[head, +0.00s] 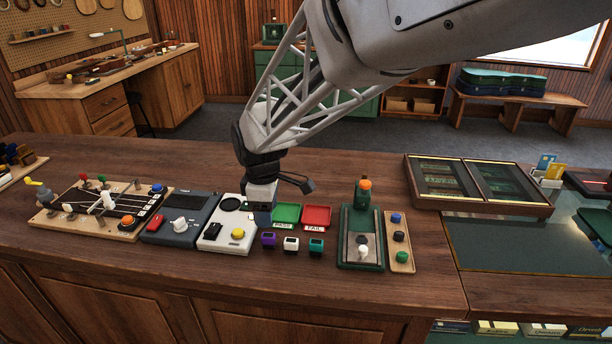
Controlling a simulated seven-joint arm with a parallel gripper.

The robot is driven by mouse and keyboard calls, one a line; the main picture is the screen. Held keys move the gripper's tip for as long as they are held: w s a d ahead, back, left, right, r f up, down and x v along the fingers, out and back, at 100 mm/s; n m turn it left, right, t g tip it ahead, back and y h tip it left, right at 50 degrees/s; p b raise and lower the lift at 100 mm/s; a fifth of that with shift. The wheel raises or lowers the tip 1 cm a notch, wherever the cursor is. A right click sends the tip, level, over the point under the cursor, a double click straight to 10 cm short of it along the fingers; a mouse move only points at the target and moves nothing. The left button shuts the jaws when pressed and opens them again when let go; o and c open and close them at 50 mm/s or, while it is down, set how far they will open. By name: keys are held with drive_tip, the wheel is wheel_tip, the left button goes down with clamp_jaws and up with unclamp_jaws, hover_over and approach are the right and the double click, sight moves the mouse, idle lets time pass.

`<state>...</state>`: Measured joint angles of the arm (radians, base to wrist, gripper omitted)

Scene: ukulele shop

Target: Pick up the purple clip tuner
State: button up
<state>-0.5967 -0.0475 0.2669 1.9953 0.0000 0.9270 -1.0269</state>
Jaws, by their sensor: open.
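The purple clip tuner (268,241) stands on the wooden counter, leftmost in a short row with a white clip tuner (291,243) and a teal clip tuner (316,246). My gripper (263,212) hangs from the arm above and slightly behind the purple tuner, near the right edge of a white device. It is open, with nothing visibly held. Its fingers are small and partly hidden, and the exact gap to the tuner cannot be judged from this view.
Green (286,213) and red (318,216) trays lie behind the tuners. The counter (270,290) in front is clear.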

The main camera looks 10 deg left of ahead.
sight(268, 235)
drive_tip(key=shift+f, duration=0.1)
drive_tip(key=shift+f, duration=1.2)
drive_tip(key=shift+f, duration=0.1)
drive_tip(key=shift+s+f, duration=0.1)
drive_tip(key=shift+f, duration=2.4)
drive_tip(key=shift+c, duration=0.4)
drive_tip(key=c, duration=0.9)
drive_tip(key=shift+r, duration=0.1)
